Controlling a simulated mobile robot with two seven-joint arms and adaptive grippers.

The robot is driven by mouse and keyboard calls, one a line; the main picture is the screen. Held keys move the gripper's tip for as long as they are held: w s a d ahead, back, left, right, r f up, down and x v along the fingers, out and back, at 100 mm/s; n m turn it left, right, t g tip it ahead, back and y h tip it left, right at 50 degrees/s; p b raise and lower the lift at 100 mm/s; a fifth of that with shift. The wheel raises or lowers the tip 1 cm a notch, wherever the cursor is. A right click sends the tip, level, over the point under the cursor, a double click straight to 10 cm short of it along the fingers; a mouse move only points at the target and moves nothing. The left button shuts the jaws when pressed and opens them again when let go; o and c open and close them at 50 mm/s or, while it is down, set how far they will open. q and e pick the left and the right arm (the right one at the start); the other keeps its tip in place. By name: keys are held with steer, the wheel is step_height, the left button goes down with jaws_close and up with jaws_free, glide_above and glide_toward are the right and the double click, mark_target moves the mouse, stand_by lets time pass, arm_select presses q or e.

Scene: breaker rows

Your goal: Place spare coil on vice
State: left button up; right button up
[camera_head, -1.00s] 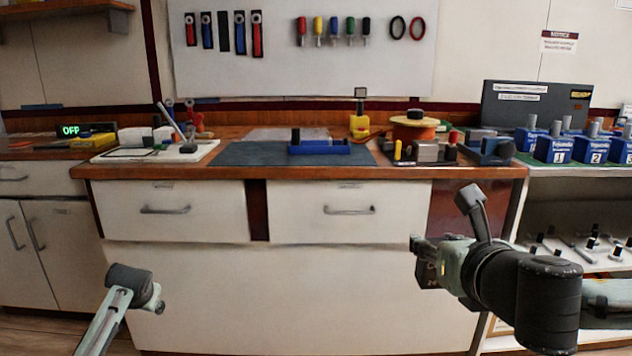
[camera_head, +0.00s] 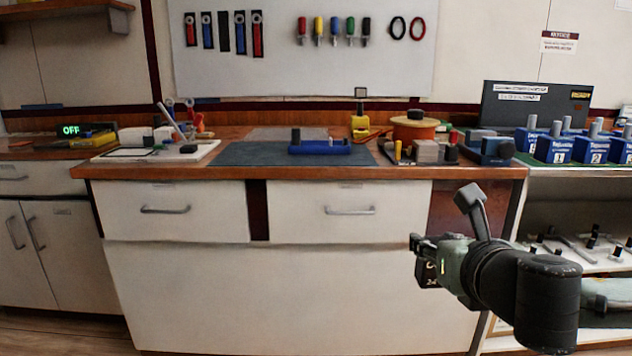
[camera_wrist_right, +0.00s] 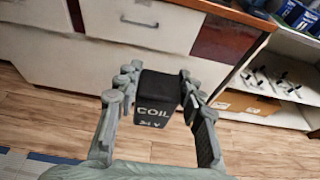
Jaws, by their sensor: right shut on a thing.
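My right gripper (camera_head: 424,258) is shut on a black block, the spare coil (camera_head: 427,274), and holds it in the air in front of the workbench. In the right wrist view the coil (camera_wrist_right: 156,98) sits between both fingers of the gripper (camera_wrist_right: 153,92), with white lettering "COIL" on its face. A blue vice-like fixture (camera_head: 320,147) with a dark upright post lies on the blue-grey mat (camera_head: 235,154) on the bench, well apart from the coil. My left gripper is out of view.
The workbench (camera_head: 300,173) has drawers below its wooden top. An orange spool (camera_head: 415,129) and small parts stand right of the mat. A white board (camera_head: 205,151) lies at left. Blue boxes (camera_head: 587,150) stand on the right shelf. The mat has bare room beside the fixture.

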steer(key=s+f, duration=0.3)
steer(key=f, duration=0.5)
steer(key=s+f, duration=0.3)
steer(key=f, duration=0.5)
steer(key=shift+s+f, duration=0.2)
steer(key=shift+s, duration=0.05)
